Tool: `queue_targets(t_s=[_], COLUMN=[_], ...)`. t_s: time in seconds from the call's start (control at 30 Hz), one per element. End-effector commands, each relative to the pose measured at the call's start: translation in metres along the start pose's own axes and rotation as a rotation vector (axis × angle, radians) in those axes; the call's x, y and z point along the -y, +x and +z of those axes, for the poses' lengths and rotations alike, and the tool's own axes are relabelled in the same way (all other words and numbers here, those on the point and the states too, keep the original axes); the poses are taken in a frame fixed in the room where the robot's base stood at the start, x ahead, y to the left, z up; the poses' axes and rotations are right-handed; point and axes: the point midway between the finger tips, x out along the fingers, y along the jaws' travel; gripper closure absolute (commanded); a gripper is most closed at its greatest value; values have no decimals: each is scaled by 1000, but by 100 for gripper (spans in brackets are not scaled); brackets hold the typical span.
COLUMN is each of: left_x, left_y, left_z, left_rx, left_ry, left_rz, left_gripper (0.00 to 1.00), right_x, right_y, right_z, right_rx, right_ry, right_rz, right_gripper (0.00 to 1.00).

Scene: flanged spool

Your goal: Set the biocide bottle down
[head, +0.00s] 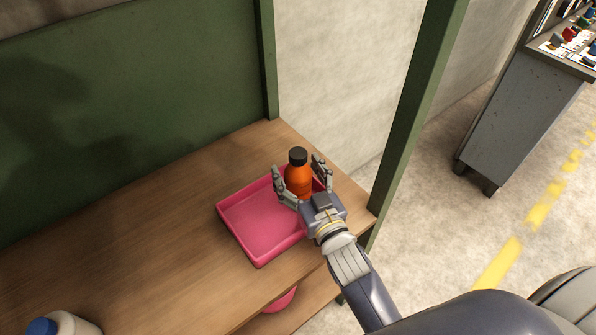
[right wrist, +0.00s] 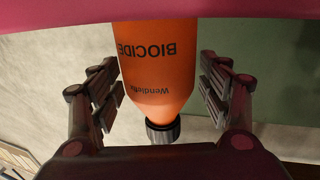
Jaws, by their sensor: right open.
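The biocide bottle (head: 298,179) is orange with a black cap and stands upright in the pink tray (head: 258,254) on the wooden shelf. Its label, reading BIOCIDE, shows upside down in the right wrist view (right wrist: 158,65). My right gripper (head: 296,173) is open, with one finger on each side of the bottle. In the right wrist view there are gaps between the bottle and both fingers (right wrist: 170,90). The bottle's base is hidden in the head view by the gripper. My left gripper is not in view.
A white bottle with a blue cap (head: 62,325) is at the lower left of the shelf. A green post (head: 412,120) stands just right of the shelf. A pink object (head: 281,299) shows on a lower level. The shelf left of the tray is clear.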

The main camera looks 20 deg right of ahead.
Motion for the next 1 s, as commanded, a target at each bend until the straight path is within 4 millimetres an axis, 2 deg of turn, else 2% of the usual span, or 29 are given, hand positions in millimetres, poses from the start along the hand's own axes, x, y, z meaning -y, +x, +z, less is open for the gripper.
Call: queue_targets(t_s=[0.13,0.27,0.7,1.0], left_x=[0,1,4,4], left_y=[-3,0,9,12], left_z=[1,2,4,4], left_rx=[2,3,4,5], left_ry=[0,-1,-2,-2], left_rz=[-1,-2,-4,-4], left_gripper=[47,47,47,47], right_x=[0,0,0,0], right_y=[0,-12,-85,-116], right_z=[-5,-1,-1,-2], right_rx=[-1,3,3,1], right_ry=[-1,1,2,1], right_rz=[0,0,1,1], right_gripper=[30,30,30,30])
